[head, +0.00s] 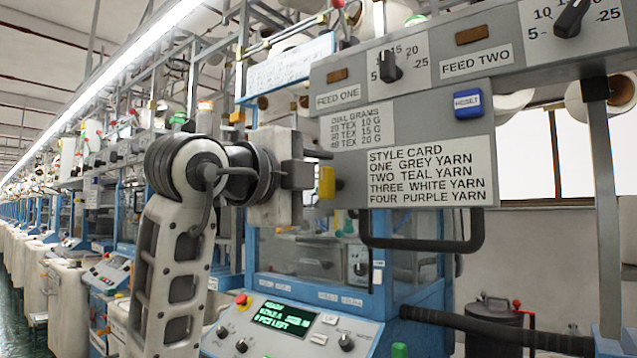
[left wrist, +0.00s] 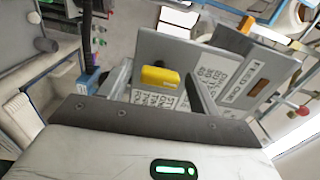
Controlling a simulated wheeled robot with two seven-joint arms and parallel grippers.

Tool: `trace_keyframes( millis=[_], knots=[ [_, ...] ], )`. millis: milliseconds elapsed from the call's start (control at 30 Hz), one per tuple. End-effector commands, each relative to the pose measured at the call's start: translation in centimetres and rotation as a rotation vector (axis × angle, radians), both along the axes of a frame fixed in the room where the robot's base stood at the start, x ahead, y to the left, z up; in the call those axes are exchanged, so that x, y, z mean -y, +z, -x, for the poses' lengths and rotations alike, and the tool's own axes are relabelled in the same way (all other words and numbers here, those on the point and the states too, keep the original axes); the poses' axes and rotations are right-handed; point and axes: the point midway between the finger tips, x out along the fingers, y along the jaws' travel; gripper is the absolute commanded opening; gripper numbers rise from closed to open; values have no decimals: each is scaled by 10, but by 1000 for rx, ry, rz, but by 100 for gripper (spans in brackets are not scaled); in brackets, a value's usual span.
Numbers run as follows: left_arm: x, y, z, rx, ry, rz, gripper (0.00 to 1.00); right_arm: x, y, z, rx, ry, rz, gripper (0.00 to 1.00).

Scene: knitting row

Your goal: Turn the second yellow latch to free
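One yellow latch (head: 327,183) stands at the left edge of the grey panel (head: 410,128), beside the style card. It looks upright in the head view. My left gripper (head: 318,172) is just left of it, with its fingers pointing toward the panel. In the left wrist view the yellow latch (left wrist: 160,78) lies between my two grey fingers (left wrist: 158,90), which are apart. I cannot tell whether either finger touches it. Part of the latch's mount is hidden. My right gripper is not in view.
Below are a blue machine frame and a control console (head: 290,325) with a green display. A grey post (head: 603,200) stands at right.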

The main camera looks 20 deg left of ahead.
Motion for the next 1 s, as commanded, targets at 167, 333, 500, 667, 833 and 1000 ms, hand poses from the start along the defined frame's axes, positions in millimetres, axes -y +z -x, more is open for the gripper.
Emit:
trace_keyframes(
  millis=[167, 333, 500, 667, 833, 1000],
  knots=[
    [0, 0, 0, 0, 0, -1, 64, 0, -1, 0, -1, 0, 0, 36],
    [-1, 0, 3, 2, 0, -2, 64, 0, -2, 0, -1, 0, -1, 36],
    [-9, -1, 24, 7, 1, -2, 64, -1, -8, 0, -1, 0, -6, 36],
    [-22, -1, 60, 8, 3, -2, 64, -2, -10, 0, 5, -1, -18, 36],
    [-36, -1, 99, 9, 3, -2, 64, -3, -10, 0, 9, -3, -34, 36],
    [-47, 0, 130, 6, 2, -2, 64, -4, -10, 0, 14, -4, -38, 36]
  ],
)
